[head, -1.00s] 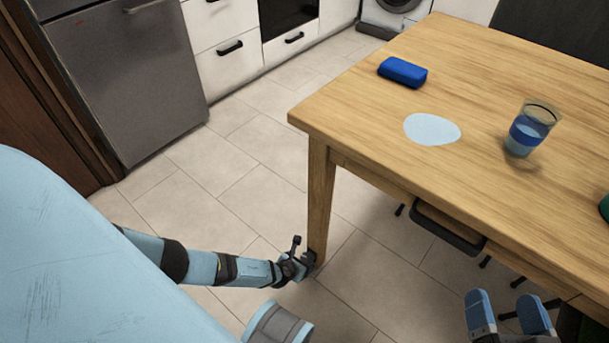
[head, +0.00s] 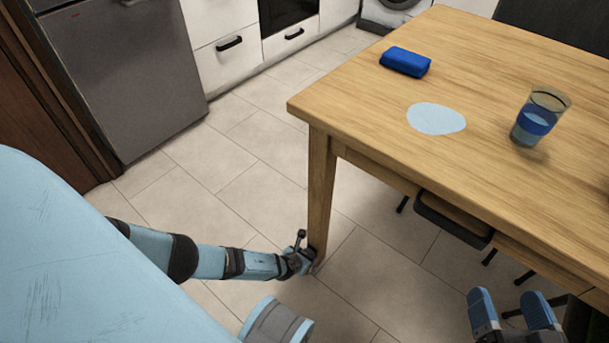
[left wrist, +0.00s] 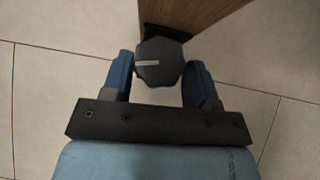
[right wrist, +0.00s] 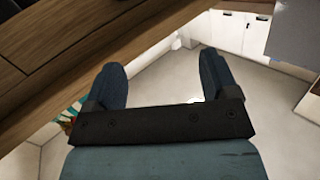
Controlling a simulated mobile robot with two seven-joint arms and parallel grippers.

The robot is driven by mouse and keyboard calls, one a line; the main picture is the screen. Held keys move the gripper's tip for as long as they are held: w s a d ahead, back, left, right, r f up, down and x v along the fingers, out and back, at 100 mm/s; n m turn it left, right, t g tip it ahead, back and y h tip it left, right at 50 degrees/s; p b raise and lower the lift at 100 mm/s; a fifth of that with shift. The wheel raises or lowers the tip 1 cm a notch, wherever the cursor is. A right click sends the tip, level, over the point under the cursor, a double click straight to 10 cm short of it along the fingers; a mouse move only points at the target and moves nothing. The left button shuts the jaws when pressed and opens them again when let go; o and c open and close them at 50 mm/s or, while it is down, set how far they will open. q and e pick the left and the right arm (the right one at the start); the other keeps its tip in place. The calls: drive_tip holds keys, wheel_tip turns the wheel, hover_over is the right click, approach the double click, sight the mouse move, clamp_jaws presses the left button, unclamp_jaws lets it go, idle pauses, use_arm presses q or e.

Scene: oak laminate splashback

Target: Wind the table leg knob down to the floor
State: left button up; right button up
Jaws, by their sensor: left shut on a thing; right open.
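The wooden table (head: 420,70) stands at the right of the head view, with its near leg (head: 320,190) reaching toward the floor. In the left wrist view a dark, many-sided knob (left wrist: 160,64) with a pale mark line sits at the foot of the leg (left wrist: 190,14). My left gripper (left wrist: 158,78) has a finger on each side of the knob and is shut on it. In the head view my left gripper (head: 302,260) is at the bottom of the leg and hides the knob. My right gripper (head: 508,299) is open and empty beside the table's near edge.
Tiled floor (head: 230,150) is clear left of the leg.

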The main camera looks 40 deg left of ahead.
use_arm(q)
drive_tip(key=shift+a+f+m+b, duration=0.2)
drive_tip(key=shift+m+b, duration=0.1)
drive_tip(key=shift+b, duration=0.1)
drive_tip(key=shift+f+m+h+b, duration=0.1)
drive_tip(key=shift+m+h+b, duration=0.3)
drive_tip(key=shift+h+b, duration=0.15)
drive_tip(key=shift+a+f+m+h+b, duration=0.15)
drive_tip(key=shift+m+h+b, duration=0.3)
drive_tip(key=shift+m+b, duration=0.25)
drive_tip(key=shift+m+h+b, duration=0.3)
drive_tip(key=shift+b, duration=0.25)
drive_tip(key=shift+m+g+b, duration=0.3)
drive_tip(key=shift+b, duration=0.05)
drive_tip(key=shift+r+m+h, duration=0.3)
drive_tip(key=shift+r+h, duration=0.1)
drive_tip(key=shift+r, duration=0.05)
use_arm(e)
drive_tip(key=n, duration=0.1)
drive_tip(key=w+d+n+t, duration=0.1)
drive_tip(key=w+n+y, duration=0.1)
drive_tip(key=shift+w+d+r+n+t, duration=0.25)
drive_tip(key=shift+d+r+n+t, duration=0.05)
drive_tip(key=shift+r+t, duration=0.1)
use_arm(q)
drive_tip(key=o, duration=0.9)
drive_tip(key=shift+o, duration=0.2)
